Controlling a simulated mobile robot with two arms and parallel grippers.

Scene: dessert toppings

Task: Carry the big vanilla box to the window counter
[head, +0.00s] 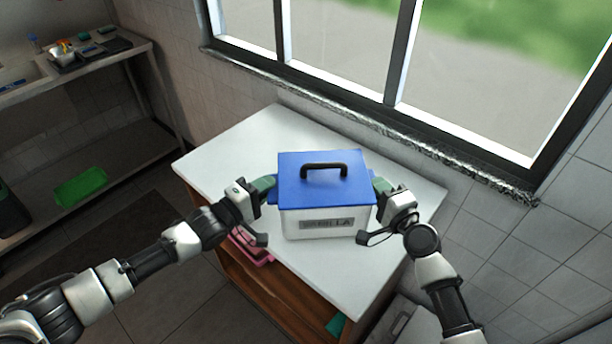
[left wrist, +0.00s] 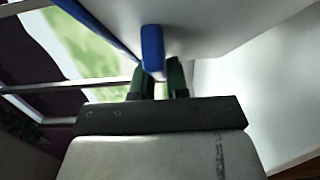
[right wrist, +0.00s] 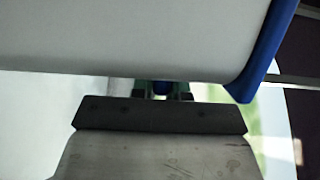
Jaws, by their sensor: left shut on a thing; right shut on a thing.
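The big vanilla box (head: 325,190) has a white body, a blue lid with a black handle, and a dark label on its front. It is over the white counter (head: 215,152) below the window; I cannot tell whether its base touches the top. My left gripper (head: 266,186) is shut on the box's blue side grip (left wrist: 152,50), between its green fingers. My right gripper (head: 381,187) is shut on the opposite grip, which shows small and blue in the right wrist view (right wrist: 162,88). The box's underside is hidden.
The window sill (head: 345,108) and wall bound the counter behind. A pink item (head: 250,245) sits on a shelf below the counter's front edge. A metal bench (head: 75,75) with small items stands at left, with a green tray (head: 81,187) underneath. White top shows around the box.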

